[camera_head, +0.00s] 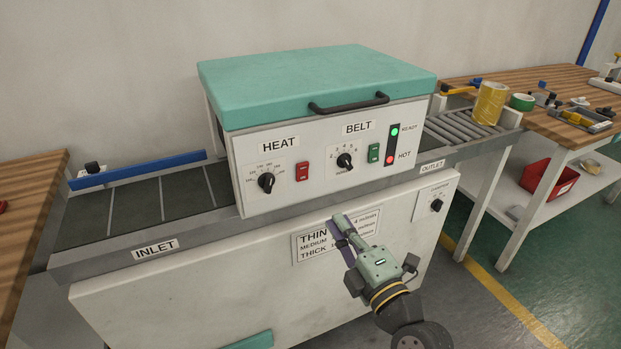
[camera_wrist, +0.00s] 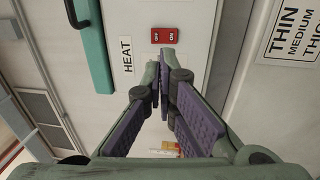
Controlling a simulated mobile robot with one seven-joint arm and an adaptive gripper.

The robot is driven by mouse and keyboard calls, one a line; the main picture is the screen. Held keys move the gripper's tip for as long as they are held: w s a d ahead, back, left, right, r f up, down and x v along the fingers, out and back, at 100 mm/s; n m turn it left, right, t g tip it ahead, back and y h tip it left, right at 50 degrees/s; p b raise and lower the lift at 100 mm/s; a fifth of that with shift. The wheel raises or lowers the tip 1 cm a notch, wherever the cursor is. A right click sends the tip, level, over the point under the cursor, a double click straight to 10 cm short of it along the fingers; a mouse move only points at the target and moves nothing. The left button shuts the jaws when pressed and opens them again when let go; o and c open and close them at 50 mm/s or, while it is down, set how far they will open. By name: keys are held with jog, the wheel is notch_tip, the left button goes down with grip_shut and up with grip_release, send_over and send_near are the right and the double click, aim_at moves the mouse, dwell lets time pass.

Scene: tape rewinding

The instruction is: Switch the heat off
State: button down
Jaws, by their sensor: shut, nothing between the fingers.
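The HEAT panel is on the left of the machine's front. It has a black dial (camera_head: 267,182) and a red rocker switch (camera_head: 302,171) to the dial's right. In the wrist view the red switch (camera_wrist: 164,36) shows ON and OFF markings, with the HEAT label (camera_wrist: 127,54) to its left. Which side is pressed in is too small to tell. My gripper (camera_head: 338,219) is in front of the machine's lower panel, below and right of the switch. Its fingertips (camera_wrist: 162,62) are together and empty, apart from the switch in the head view.
The BELT dial (camera_head: 344,161) and green switch (camera_head: 374,152) are right of the HEAT controls. Green READY (camera_head: 394,132) and red HOT (camera_head: 390,158) lights glow. A thickness sign (camera_head: 312,243) is behind my gripper. A handle (camera_head: 348,104) juts from the lid above.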

jog(key=shift+w, duration=0.1)
jog(key=b, duration=0.4)
send_near(304, 169)
jog(key=x, duration=0.5)
jog(key=shift+w, duration=0.4)
jog(key=shift+w+a+f, duration=0.1)
jog(key=shift+w+a, duration=0.15)
jog(key=shift+w, duration=0.4)
jog(key=shift+w+a+r+g+p, duration=0.1)
jog(key=shift+w+r+g+p, duration=0.2)
jog(key=shift+p, duration=0.5)
jog(key=shift+b, duration=0.3)
